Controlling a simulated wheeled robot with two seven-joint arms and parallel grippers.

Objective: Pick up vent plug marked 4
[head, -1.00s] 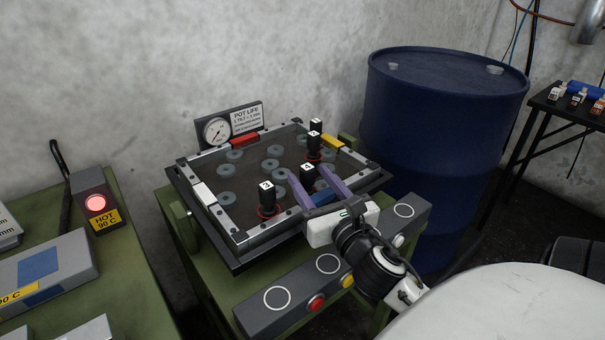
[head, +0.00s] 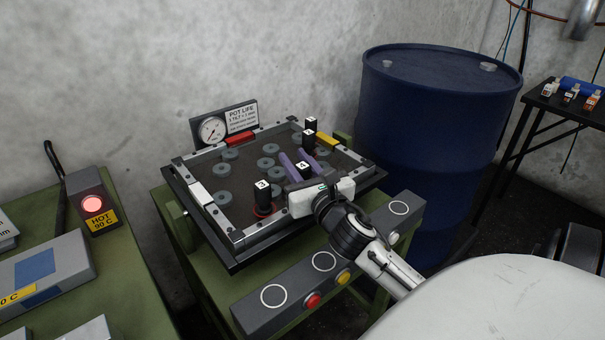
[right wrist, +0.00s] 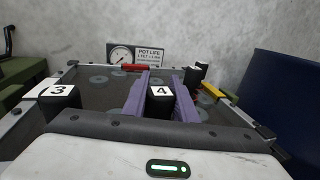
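Vent plug 4 (head: 302,168) is a black plug with a white top marked 4, standing over the dark plate of the framed tray (head: 196,192). It also shows in the right wrist view (right wrist: 161,93). My right gripper (head: 296,158) has its two purple fingers along both sides of this plug, apparently closed against it. In the right wrist view, the fingers (right wrist: 161,84) flank the plug with little or no gap. The plug's lower part is hidden. It does not look lifted. My left gripper is not in view.
Vent plug 3 (head: 262,195) stands left of my gripper, in a red ring. Two more black plugs (head: 309,132) stand close behind. Several grey rings (head: 224,198) lie on the plate. A gauge (head: 212,130) stands behind; a blue drum (head: 430,130) stands right. A button box (head: 330,262) is in front.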

